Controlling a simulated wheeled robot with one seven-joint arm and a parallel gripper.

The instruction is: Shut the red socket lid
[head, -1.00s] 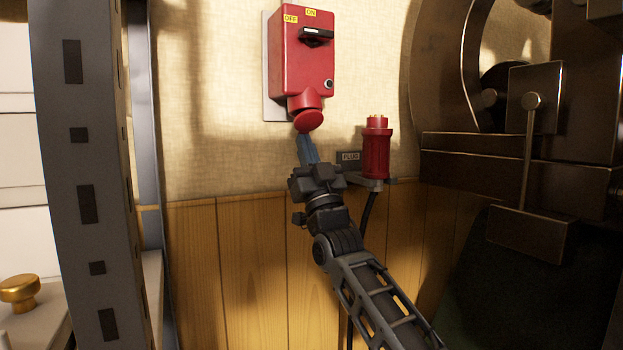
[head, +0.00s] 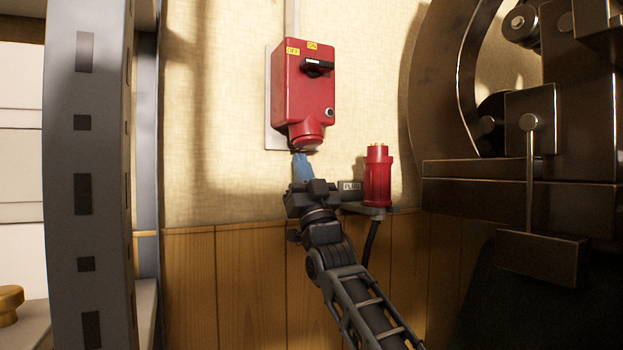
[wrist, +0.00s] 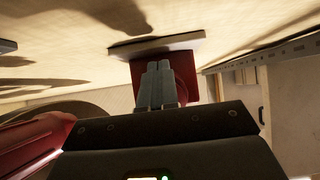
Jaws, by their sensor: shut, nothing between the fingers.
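The red switch box (head: 303,85) is on the wall, with the socket (head: 307,130) at its lower end. The red lid (head: 308,146) lies at the socket's mouth and looks flush, or nearly so, against it; whether it is latched cannot be told. My gripper (head: 301,156) is shut and empty, its blue fingertips just below the lid, touching or very near it. In the wrist view my shut fingers (wrist: 160,68) stand side by side before the red box (wrist: 186,72) and hide most of the lid.
A red plug (head: 377,175) stands upright in a holder to the right, near my wrist, with a cable below. Dark press machinery (head: 510,170) fills the right side. A grey perforated post (head: 88,180) stands at the left. Bare wall lies left of the box.

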